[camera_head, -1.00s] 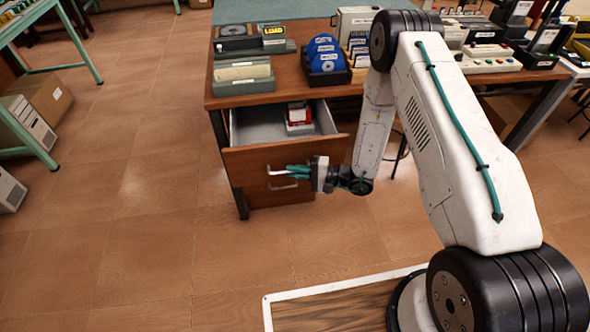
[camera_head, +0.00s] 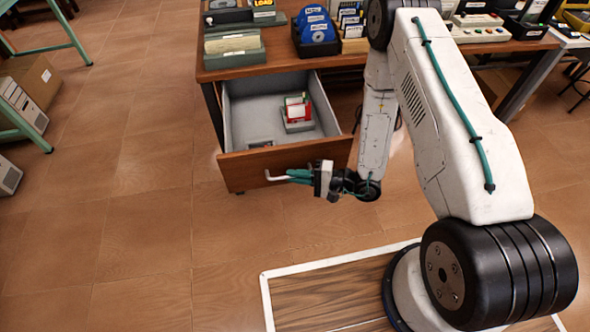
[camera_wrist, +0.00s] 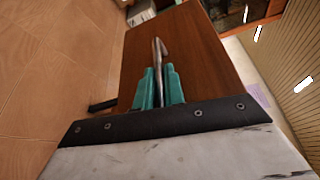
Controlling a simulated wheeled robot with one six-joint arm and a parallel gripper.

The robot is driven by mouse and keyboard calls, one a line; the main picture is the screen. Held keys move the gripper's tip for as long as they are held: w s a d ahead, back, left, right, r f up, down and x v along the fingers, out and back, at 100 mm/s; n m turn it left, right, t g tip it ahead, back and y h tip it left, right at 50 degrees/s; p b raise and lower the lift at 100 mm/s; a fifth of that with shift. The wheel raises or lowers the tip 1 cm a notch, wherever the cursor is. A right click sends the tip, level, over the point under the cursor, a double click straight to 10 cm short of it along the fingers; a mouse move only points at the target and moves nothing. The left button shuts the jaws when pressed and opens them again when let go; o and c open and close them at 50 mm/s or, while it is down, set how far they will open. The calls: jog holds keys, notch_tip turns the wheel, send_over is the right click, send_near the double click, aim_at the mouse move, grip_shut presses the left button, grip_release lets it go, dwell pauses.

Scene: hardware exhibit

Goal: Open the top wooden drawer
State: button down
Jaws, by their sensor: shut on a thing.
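The top wooden drawer (camera_head: 240,166) is pulled well out from under the desk, and its grey inside shows in the head view. A small red and white box (camera_head: 298,113) and a flat grey item (camera_head: 261,143) lie in it. My gripper (camera_head: 297,176) is at the drawer's front with its teal fingers shut on the metal handle (camera_head: 275,178). In the wrist view, the fingers (camera_wrist: 159,87) close around the handle (camera_wrist: 158,52), with the wooden drawer front (camera_wrist: 195,65) behind them.
The desk top (camera_head: 275,65) holds blue discs in a black holder (camera_head: 316,33) and a grey-green tray (camera_head: 233,48). Cardboard and computer boxes (camera_head: 25,100) stand at the left. The tiled floor (camera_head: 130,200) left of the drawer is clear.

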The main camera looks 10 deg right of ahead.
jog(key=shift+s, duration=0.2)
jog(key=c, duration=1.5)
grip_release()
jog(key=shift+v, duration=3.95)
